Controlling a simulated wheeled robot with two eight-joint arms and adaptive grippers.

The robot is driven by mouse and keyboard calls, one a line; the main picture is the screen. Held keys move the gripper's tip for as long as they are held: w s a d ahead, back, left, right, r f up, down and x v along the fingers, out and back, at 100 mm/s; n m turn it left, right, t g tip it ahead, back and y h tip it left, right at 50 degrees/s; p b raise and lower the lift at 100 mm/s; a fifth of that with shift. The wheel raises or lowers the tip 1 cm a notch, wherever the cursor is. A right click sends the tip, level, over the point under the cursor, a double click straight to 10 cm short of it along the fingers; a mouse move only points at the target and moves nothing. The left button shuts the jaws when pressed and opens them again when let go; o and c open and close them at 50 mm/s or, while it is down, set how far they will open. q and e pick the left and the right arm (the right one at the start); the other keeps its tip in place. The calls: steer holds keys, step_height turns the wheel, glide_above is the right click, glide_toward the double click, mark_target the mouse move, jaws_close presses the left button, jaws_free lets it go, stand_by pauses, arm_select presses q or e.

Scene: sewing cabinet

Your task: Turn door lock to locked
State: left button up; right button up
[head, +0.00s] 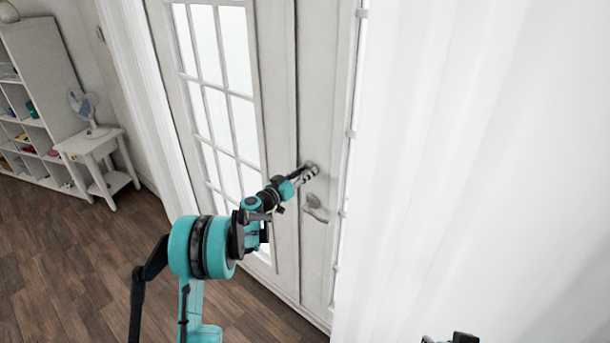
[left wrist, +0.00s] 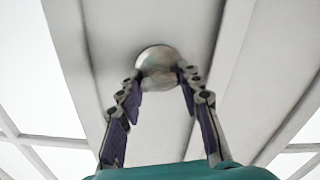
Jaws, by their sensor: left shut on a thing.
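The door lock (head: 313,168) is a small round metal knob on the white door (head: 283,130), above the lever handle (head: 315,208). My left gripper (head: 305,175) is at the lock. In the left wrist view the lock (left wrist: 158,66) shows as a round silver knob between the two fingertips of my left gripper (left wrist: 160,80), which is shut on it. The fingers partly hide its sides, and I cannot tell its turned position. A small dark part of my right gripper (head: 452,339) shows at the bottom edge of the head view; its fingers are not clear.
A white curtain (head: 470,150) fills the right side. A white side table (head: 95,145) with a fan (head: 88,110) and a shelf unit (head: 40,75) stand at the left. The wooden floor (head: 70,260) is clear at lower left.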

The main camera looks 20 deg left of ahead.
arm_select(q)
steer(key=n+b, duration=0.1)
steer(key=n, duration=0.2)
steer(key=shift+f+n, duration=0.1)
steer(key=shift+n, duration=0.2)
steer(key=n, duration=0.3)
steer(key=shift+n+b, duration=0.3)
steer(key=shift+b, duration=0.1)
steer(key=n, duration=0.3)
steer(key=shift+n+b, duration=0.3)
steer(key=shift+n, duration=1.9)
steer(key=o, duration=1.2)
steer(key=shift+a, duration=0.1)
steer(key=shift+s, duration=0.1)
